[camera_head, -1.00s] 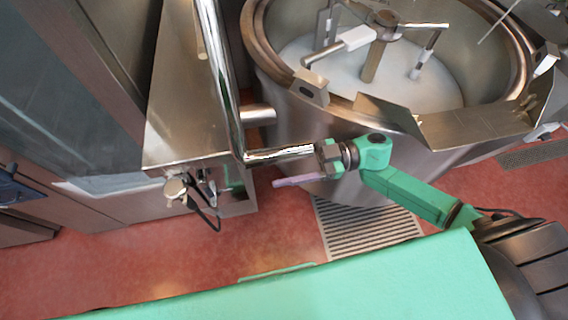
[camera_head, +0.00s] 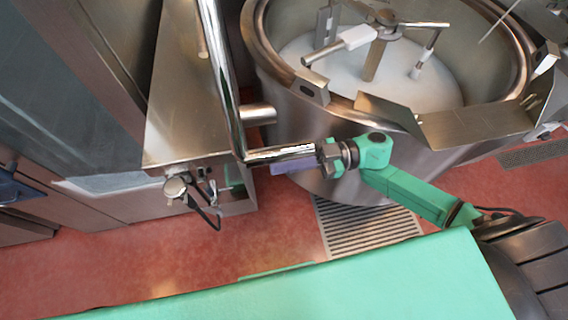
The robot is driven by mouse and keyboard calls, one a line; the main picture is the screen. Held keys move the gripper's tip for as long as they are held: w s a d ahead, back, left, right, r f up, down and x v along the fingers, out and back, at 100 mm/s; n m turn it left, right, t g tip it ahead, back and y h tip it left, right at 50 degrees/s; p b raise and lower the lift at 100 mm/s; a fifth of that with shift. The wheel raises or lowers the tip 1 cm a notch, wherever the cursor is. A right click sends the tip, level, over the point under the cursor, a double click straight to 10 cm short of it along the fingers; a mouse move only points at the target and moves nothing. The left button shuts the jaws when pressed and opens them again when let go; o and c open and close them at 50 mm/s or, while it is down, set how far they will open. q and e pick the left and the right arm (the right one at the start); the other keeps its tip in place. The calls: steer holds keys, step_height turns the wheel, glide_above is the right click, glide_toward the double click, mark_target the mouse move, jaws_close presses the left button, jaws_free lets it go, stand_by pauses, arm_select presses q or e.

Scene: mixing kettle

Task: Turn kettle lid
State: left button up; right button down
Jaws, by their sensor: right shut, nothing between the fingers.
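The kettle (camera_head: 330,150) is a large steel vessel with its top open, showing pale contents and a stirrer (camera_head: 385,25). No lid covers the opening. A bent chrome bar (camera_head: 226,90) runs down at the left of the kettle and turns right at its lower end. My green right arm comes in from the lower right. My right gripper (camera_head: 287,168) is at the end of the bar's lower stretch. Its lilac finger lies just under the bar and is partly hidden by it. The gripper is shut; whether it touches the bar is unclear. My left gripper is out of view.
A steel housing (camera_head: 185,110) with a small valve-like fitting and dark cable (camera_head: 195,195) stands left of the kettle. Angled steel plates (camera_head: 460,132) stick out at the kettle's front rim. The red floor (camera_head: 230,240) has a drain grate (camera_head: 365,228).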

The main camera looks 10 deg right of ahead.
stand_by(0.5)
steer(key=shift+c, duration=2.2)
jaws_free()
steer(key=shift+d, duration=0.1)
steer(key=d+b, duration=0.4)
steer(key=d, duration=0.7)
steer(key=shift+d+b, duration=0.35)
steer(key=shift+d, duration=0.05)
